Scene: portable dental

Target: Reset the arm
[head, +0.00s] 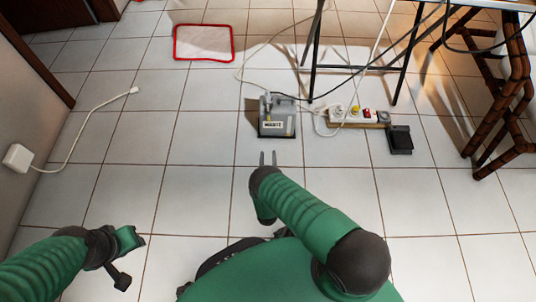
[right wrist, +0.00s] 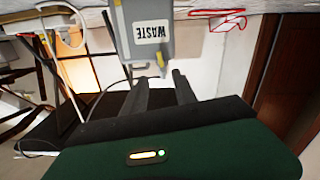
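My left gripper (head: 126,260) is at the lower left of the head view, over bare floor.
A power strip (head: 357,117) with plugs and a black box (head: 400,140) lie right of the waste box. Cables trail around a metal-legged table (head: 355,67). A brown chair (head: 505,95) stands at right. Floor at left is mostly clear.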

